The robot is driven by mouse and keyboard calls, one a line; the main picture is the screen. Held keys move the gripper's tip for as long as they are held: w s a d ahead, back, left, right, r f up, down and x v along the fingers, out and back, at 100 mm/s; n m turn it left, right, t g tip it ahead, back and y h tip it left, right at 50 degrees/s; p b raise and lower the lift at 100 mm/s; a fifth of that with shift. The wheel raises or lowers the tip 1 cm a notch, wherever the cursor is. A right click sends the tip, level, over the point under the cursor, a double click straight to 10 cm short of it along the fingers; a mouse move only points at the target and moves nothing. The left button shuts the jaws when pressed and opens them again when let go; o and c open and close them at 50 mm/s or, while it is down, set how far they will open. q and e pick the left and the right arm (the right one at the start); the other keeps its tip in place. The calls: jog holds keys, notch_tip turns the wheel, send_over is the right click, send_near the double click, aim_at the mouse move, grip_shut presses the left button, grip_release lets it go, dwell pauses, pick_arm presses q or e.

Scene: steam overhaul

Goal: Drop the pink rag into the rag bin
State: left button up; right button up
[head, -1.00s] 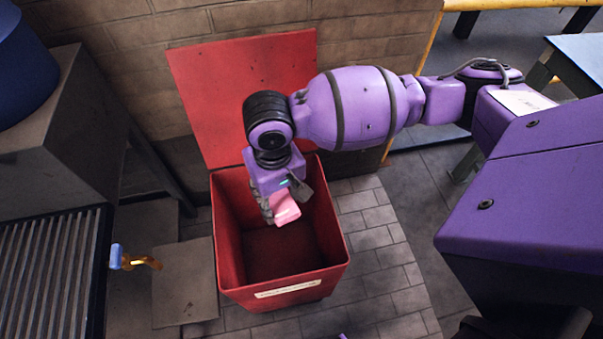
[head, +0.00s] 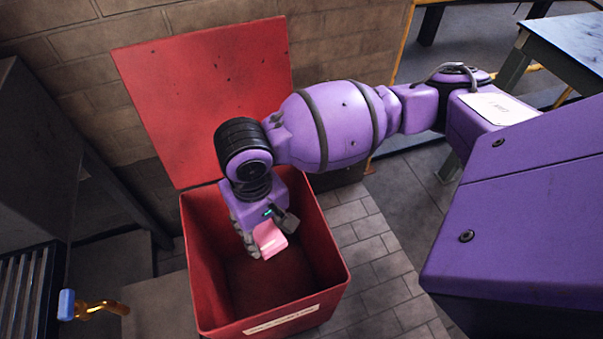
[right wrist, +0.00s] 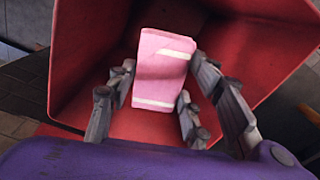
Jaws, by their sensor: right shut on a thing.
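The pink rag (head: 269,239) is a folded pink block with white stripes. The red rag bin (head: 335,287) stands on the floor with its lid (head: 205,95) raised against the brick wall. My right gripper (head: 262,240) points down inside the bin's opening and is shut on the rag. In the right wrist view the rag (right wrist: 163,70) sits between the fingers (right wrist: 158,100), with the red bin walls (right wrist: 80,60) around it and the bin floor below. The rag hangs clear of the bin floor. My left gripper is in neither view.
A blue-handled brass valve (head: 85,305) juts out beside a dark grate (head: 25,290) at the lower left. A grey cabinet (head: 40,160) stands left of the bin. Tiled floor (head: 385,260) lies open to the right. A blue-topped table (head: 570,45) is at the upper right.

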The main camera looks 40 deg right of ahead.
jog(key=shift+w+r, duration=0.1)
jog(key=o, duration=1.2)
notch_tip(320, 180, up, 12)
